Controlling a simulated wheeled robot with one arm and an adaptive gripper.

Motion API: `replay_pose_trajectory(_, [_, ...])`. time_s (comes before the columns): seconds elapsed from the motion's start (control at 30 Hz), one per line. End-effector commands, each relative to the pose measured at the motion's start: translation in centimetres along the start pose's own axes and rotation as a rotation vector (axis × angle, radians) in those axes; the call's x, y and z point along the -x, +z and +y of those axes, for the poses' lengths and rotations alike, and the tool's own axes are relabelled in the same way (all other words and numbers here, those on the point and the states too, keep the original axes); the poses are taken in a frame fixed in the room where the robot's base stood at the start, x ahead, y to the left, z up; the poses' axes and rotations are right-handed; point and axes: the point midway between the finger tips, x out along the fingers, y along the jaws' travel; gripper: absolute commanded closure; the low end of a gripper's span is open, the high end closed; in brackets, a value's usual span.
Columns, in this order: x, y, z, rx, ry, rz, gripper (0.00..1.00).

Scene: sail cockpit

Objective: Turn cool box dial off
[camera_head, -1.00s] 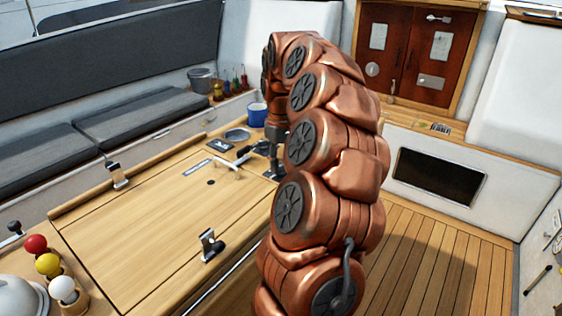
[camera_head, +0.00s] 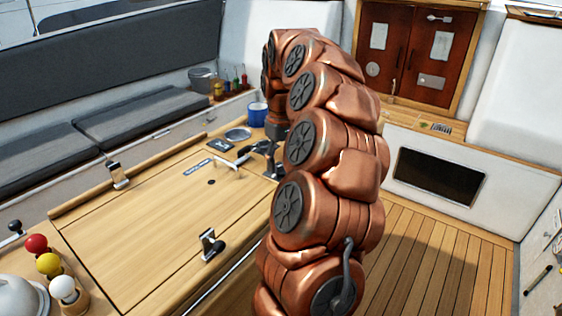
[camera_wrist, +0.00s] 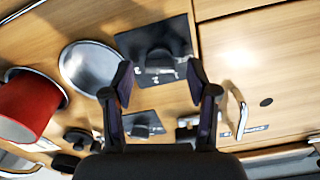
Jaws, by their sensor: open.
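In the wrist view, a black dial (camera_wrist: 159,60) stands on a dark square plate (camera_wrist: 178,32) with small white marks. My gripper (camera_wrist: 159,78) is open, with one finger on each side of this dial and no clear contact. A second black knob (camera_wrist: 142,130) on another dark plate lies lower in the wrist view. The labels are too small to read, so I cannot tell which knob is the cool box dial.
A round metal dish (camera_wrist: 88,72) and a red mug (camera_wrist: 24,108) are left of the dial in the wrist view. A wooden lid (camera_head: 150,215) with a white handle (camera_head: 228,162) adjoins the plates. A blue mug (camera_head: 257,114) stands behind.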

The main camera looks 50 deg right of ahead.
Motion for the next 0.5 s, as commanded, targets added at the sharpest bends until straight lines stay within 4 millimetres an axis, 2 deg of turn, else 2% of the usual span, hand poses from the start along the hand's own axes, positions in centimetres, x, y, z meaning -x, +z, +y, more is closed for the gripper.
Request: replay_pose_trajectory(0.5, [6.5, -0.1, 0.0, 0.0, 0.002, 0.004, 0.42])
